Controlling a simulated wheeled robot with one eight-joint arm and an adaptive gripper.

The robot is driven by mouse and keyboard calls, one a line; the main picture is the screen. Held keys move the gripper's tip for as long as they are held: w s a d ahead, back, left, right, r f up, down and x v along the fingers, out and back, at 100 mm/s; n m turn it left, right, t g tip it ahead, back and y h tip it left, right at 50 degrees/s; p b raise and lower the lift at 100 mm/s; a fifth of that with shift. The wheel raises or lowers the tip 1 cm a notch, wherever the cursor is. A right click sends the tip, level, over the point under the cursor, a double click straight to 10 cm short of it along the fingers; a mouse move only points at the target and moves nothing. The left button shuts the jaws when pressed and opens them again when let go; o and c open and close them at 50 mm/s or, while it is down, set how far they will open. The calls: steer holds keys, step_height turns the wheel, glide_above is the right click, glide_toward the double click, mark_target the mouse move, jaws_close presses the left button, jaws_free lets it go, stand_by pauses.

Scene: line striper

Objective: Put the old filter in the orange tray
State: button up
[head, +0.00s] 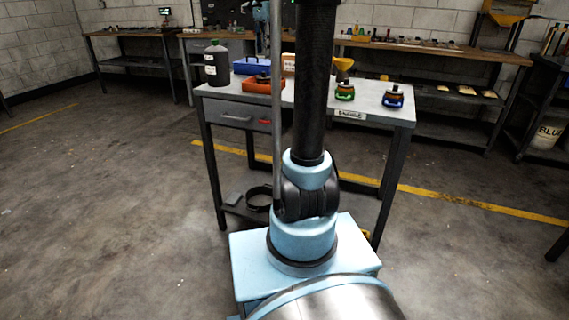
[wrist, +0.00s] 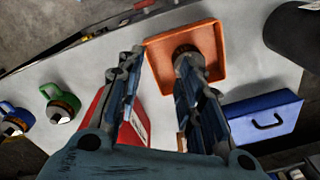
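The orange tray (wrist: 158,46) lies on the grey workbench in the wrist view, ahead of my fingertips. A dark, round, ribbed object (wrist: 183,50), which may be the old filter, sits in the tray, partly hidden by my right finger. My gripper (wrist: 160,60) is open, its fingers apart with nothing seen between them. It hangs above the bench with the tray beyond it; whether a finger touches the round object I cannot tell. The tray also shows in the head view (head: 262,86), partly behind my arm.
A black jug (head: 217,64) stands at the left. A blue box (wrist: 262,116) and a red box (wrist: 98,103) lie near my fingers.

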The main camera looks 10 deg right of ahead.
steer(key=s+f+n, duration=0.3)
steer(key=s+f, duration=0.2)
steer(key=s, duration=0.5)
steer(key=s+f+n, duration=0.3)
steer(key=s+f, duration=0.3)
steer(key=s, duration=0.3)
steer(key=s+a+f+n+t, duration=0.1)
steer(key=s+f+n, duration=0.6)
steer(key=s+f, duration=1)
step_height(320, 180, down, 2)
steer(key=shift+a+f+n+t, duration=0.25)
steer(key=shift+n+t, duration=0.05)
steer(key=shift+t, duration=0.1)
steer(key=shift+w+f, duration=0.2)
steer(key=shift+w, duration=0.25)
steer(key=shift+a, duration=0.1)
